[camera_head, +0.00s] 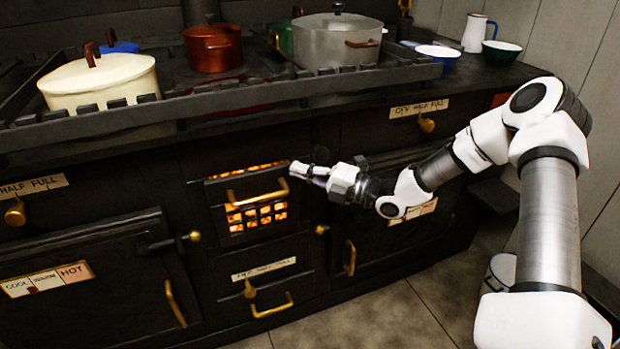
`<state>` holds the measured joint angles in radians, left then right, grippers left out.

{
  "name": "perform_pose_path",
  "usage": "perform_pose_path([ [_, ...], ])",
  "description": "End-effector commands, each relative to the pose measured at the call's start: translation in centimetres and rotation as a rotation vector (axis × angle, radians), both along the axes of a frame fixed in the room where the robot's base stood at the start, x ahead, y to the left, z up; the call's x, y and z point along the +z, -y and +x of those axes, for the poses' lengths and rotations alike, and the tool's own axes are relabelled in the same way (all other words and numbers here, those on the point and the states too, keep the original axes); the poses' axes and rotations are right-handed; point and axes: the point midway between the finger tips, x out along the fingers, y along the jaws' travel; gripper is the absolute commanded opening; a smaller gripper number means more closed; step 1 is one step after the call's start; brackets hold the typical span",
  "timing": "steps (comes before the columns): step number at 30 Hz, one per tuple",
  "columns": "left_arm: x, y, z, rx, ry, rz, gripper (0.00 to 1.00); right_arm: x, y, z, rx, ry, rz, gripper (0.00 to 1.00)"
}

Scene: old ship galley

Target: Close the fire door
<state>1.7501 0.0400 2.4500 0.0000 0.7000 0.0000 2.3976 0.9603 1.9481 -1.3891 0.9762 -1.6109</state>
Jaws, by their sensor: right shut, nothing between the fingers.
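The fire door (235,187) is a dark panel with a brass handle (256,195) in the middle of the black stove front. A strip of orange fire (247,170) shows above the panel, so it does not look fully closed. A barred grate (257,216) glows below the handle. My right gripper (293,170) is shut and empty, with its fingertips at the door's upper right side, above and right of the handle. I cannot tell whether it touches the door. My left gripper is out of view.
Pots, including a cream one (100,83), a copper one (212,48) and a grey one (338,38), stand behind the stove's rail (225,103). Oven doors flank the fire door. A lower drawer has a brass handle (271,306). Tiled floor (380,318) is clear in front.

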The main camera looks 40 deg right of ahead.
Motion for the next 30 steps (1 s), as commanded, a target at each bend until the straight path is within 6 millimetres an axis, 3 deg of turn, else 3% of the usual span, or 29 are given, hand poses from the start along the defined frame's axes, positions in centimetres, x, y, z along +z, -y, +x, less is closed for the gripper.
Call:
perform_pose_path([
  [9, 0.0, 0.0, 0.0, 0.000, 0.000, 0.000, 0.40, 0.4, 0.6, 2.6, 0.000, -0.004, 0.000, 0.00],
  [30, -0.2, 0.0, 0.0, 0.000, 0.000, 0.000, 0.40, 0.7, 0.7, 3.3, -0.003, 0.005, 0.000, 0.00],
])
